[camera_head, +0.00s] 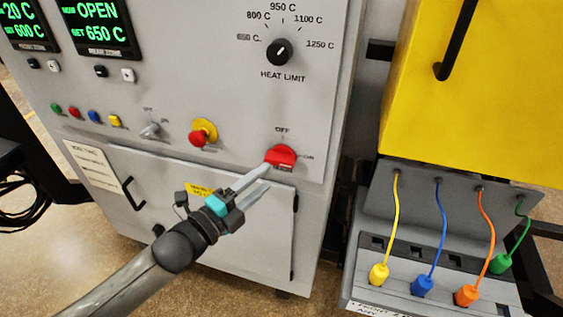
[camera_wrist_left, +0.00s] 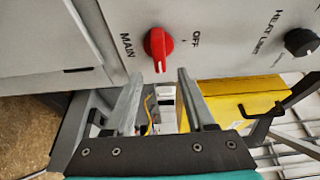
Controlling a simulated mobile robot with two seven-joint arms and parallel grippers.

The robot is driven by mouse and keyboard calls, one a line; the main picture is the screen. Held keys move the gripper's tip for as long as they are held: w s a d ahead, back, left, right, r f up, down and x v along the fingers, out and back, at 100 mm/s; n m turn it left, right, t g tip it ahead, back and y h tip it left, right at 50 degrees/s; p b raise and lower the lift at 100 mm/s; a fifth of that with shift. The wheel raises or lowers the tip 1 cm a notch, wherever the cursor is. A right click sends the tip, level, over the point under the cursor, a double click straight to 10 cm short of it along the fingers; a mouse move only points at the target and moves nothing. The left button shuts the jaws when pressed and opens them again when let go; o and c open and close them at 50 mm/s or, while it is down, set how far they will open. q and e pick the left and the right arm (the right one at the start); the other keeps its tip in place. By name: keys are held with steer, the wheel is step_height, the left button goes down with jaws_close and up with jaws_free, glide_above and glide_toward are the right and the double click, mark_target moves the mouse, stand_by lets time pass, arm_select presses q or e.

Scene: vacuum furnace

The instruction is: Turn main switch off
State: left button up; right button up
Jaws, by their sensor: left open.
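The main switch is a red rotary knob (camera_head: 281,156) low on the right of the grey furnace panel, with OFF printed above it and ON to its right. In the left wrist view the knob (camera_wrist_left: 158,43) shows a pale pointer mark at its lower end, away from the OFF label, on the ON side. My left gripper (camera_head: 267,176) is open and empty just in front of the knob. In the left wrist view its fingertips (camera_wrist_left: 158,76) are spread to either side, just below the knob. Contact cannot be told. My right gripper is out of view.
A red and yellow emergency button (camera_head: 202,133) and a grey selector (camera_head: 150,130) sit left of the switch. The heat limit dial (camera_head: 279,52) is above. A yellow box (camera_head: 480,90) and a unit with coloured cables (camera_head: 440,250) stand to the right.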

mark_target(281, 165)
arm_select(q)
steer(key=x, duration=0.7)
steer(key=shift+c, duration=0.3)
jaws_close()
